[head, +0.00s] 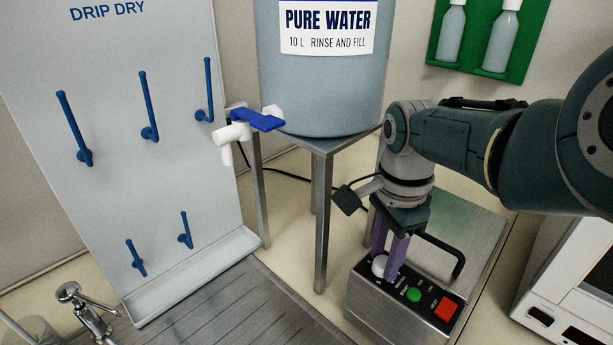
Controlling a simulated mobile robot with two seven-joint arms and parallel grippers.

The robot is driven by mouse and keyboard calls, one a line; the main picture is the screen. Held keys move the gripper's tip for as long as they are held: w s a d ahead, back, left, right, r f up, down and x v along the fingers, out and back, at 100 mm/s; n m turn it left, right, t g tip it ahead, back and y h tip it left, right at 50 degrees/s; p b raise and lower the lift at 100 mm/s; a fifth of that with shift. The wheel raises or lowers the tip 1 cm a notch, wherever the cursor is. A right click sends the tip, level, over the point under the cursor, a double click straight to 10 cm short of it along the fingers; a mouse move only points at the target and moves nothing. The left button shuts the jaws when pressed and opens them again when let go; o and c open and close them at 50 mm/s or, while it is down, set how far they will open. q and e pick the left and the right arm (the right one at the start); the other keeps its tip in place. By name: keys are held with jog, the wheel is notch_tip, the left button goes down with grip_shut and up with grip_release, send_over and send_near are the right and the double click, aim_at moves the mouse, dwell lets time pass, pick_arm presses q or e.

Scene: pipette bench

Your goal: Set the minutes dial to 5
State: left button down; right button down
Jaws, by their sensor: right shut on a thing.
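The minutes dial (379,265) is a small pale knob on the black control panel at the front of a steel box (462,235). My right gripper (388,268) comes down from above, and its purple fingers are shut on the dial. The fingers cover part of the dial, so its pointer and the number it is set to cannot be read. A green button (413,295) and a red switch (445,309) sit to the right of the dial on the same panel. My left gripper is not in view.
A black handle (445,252) stands on the box just behind the gripper. A steel stand (322,165) holds a large water tank (318,90) with a blue-levered tap (257,121). A white drying rack (110,130) stands left. A white appliance (575,290) is at right.

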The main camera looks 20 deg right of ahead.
jog(key=m, duration=0.3)
jog(key=shift+m, duration=0.4)
jog(key=m, duration=0.3)
jog(key=shift+m, duration=0.3)
jog(key=m, duration=0.4)
jog(key=shift+m+b, duration=0.4)
jog(key=shift+m, duration=0.3)
jog(key=c, duration=0.8)
grip_release()
jog(key=o, duration=0.3)
jog(key=shift+o, duration=0.2)
